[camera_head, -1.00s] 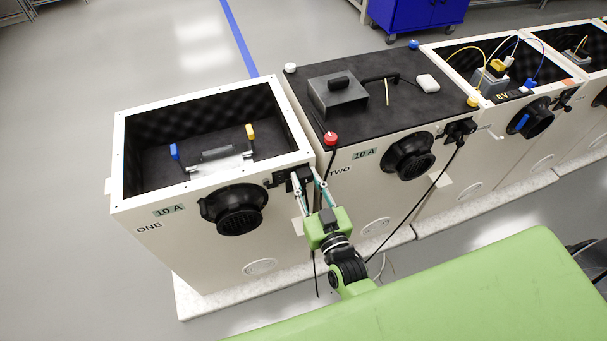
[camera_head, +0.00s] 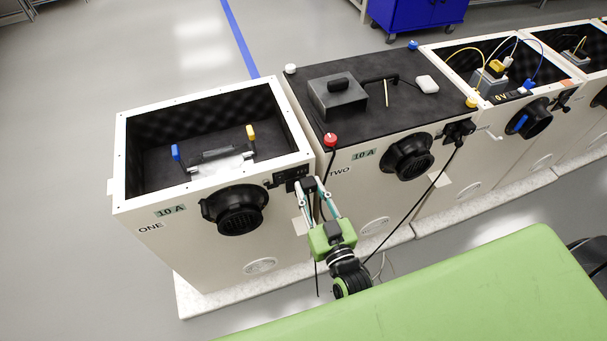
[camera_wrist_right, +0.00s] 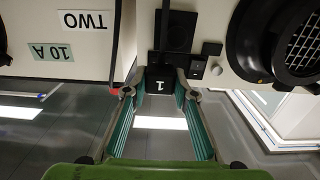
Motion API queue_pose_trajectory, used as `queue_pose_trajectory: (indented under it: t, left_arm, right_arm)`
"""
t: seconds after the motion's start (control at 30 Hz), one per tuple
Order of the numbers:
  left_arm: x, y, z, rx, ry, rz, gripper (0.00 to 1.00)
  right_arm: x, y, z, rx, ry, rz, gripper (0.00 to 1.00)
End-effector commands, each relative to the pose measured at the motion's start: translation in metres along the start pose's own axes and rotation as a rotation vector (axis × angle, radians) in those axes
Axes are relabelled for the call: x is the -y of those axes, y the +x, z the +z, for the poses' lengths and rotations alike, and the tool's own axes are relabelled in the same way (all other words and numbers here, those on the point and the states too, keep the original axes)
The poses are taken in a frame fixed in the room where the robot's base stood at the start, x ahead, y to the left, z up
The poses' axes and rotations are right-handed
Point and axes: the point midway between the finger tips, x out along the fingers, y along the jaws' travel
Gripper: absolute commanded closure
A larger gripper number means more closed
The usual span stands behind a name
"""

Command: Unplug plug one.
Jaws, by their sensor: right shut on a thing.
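In the head view the plug shows just right of the black socket panel (camera_head: 290,174) on the front of box ONE (camera_head: 215,245). It looks shifted out from the panel, but I cannot tell whether its tip is clear of the socket. The panel with its switch also shows in the wrist view (camera_wrist_right: 177,30). My left gripper is not in view.
Box TWO (camera_head: 365,165) stands close to the right, with its own plug (camera_head: 459,130) and cable at its right. Black round fittings stick out of both box fronts. A dark cable (camera_head: 317,270) hangs below my gripper. A green surface (camera_head: 450,285) fills the lower right.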

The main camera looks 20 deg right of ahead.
Motion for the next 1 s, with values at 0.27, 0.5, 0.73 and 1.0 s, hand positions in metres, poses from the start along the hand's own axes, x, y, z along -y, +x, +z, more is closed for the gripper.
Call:
queue_pose_trajectory:
  t: [0.27,0.5,0.73,1.0]
  left_arm:
    - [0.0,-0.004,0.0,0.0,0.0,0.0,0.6]
    - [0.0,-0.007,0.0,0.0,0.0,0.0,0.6]
    - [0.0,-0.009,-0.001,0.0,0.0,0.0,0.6]
    - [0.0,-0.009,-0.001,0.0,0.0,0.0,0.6]
  right_arm:
    - [0.0,-0.011,-0.001,-0.001,0.0,0.0,1.0]
    - [0.0,-0.021,-0.001,0.0,-0.001,0.0,1.0]
    - [0.0,-0.029,0.0,0.0,-0.001,0.0,1.0]
    - [0.0,-0.031,0.0,-0.001,-0.001,0.0,1.0]
